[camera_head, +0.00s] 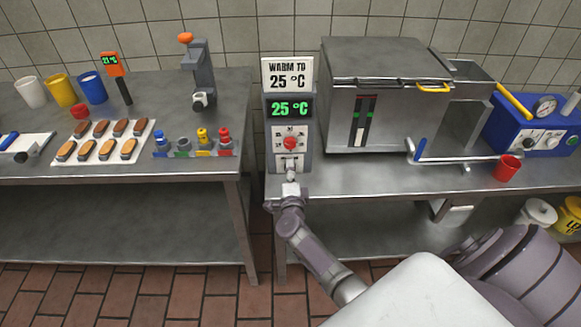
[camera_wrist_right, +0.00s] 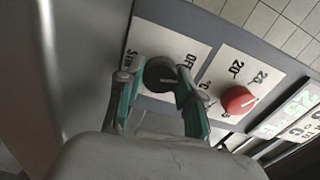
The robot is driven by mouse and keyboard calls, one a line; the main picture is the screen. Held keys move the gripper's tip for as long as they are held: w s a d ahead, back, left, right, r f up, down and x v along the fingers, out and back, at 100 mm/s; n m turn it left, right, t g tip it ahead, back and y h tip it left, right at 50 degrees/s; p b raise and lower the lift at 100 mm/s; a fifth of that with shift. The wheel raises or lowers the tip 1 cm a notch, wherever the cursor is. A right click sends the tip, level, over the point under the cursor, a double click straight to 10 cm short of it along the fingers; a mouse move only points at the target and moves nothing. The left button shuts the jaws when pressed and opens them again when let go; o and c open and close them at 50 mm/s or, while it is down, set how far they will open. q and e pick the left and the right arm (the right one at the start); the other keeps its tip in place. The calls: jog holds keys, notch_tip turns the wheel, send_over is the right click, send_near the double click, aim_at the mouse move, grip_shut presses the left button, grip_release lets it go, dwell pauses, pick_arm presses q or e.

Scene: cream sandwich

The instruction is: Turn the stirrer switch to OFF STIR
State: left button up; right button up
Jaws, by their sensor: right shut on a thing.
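The stirrer switch is a black round knob (camera_wrist_right: 160,74) on a white plate marked STIR and OFF on the grey control panel (camera_head: 306,140). My right gripper (camera_head: 291,174) is at the lower plate of the panel and hides the knob in the head view. In the wrist view its two green-padded fingers (camera_wrist_right: 153,86) are around the knob, one on each side, shut on it. My left gripper is not in view.
A red knob (camera_head: 290,143) sits just above the switch. A display reading 25 °C (camera_head: 290,108) and a WARM TO 25 °C sign (camera_head: 287,74) are higher up. A steel machine (camera_head: 385,95) stands right of the panel. The floor gap lies to the left.

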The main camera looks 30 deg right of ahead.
jog(key=shift+n+p, duration=0.75)
jog(key=shift+n, duration=1.25)
jog(key=shift+f, duration=0.1)
jog(key=o, duration=1.2)
jog(key=shift+c, duration=0.2)
jog(key=shift+s+a, duration=0.1)
jog(key=shift+s, duration=0.05)
jog(key=v, duration=1.2)
